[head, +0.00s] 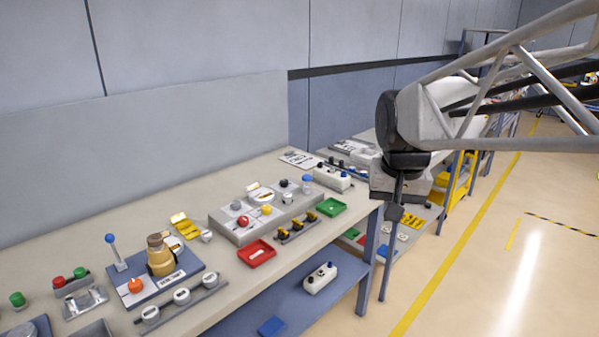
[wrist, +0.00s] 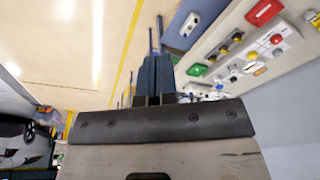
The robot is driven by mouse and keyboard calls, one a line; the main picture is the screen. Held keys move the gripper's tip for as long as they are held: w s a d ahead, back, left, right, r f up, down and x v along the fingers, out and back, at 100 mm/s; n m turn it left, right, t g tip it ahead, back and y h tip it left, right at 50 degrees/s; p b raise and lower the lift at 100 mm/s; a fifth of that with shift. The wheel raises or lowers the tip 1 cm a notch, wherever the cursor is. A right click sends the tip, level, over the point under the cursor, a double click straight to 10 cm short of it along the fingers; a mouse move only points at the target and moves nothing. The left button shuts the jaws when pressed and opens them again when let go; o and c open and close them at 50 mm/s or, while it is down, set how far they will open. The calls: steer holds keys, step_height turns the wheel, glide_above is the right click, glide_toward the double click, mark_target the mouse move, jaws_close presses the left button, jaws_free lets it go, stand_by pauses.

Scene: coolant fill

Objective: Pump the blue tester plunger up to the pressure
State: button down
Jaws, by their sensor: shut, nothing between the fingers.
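A blue ball-topped rod (head: 111,240) stands upright on a dark blue base plate (head: 140,297) at the left of the bench, beside a brass vessel (head: 161,262). A small blue-capped part (head: 307,183) stands at the back right of the grey panel. I cannot tell for certain which of these is the tester plunger. My gripper (head: 394,213) is shut and empty off the bench's right end, well apart from both. Its fingers also show in the wrist view (wrist: 154,90).
A white box (head: 320,278) sits on the lower shelf. The floor on the right is open.

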steer(key=w+a+r+m, duration=0.1)
steer(key=w+r, duration=0.1)
steer(key=w, duration=0.5)
steer(key=w+a+r, duration=0.1)
steer(key=w+r, duration=0.1)
steer(key=w, duration=0.6)
steer(key=m+g, duration=0.2)
steer(key=m, duration=0.4)
glide_above(307, 176)
step_height(307, 176, down, 10)
steer(key=shift+f, duration=0.25)
steer(key=shift+f, duration=0.15)
step_height(307, 176, down, 14)
steer(key=shift+r, duration=0.15)
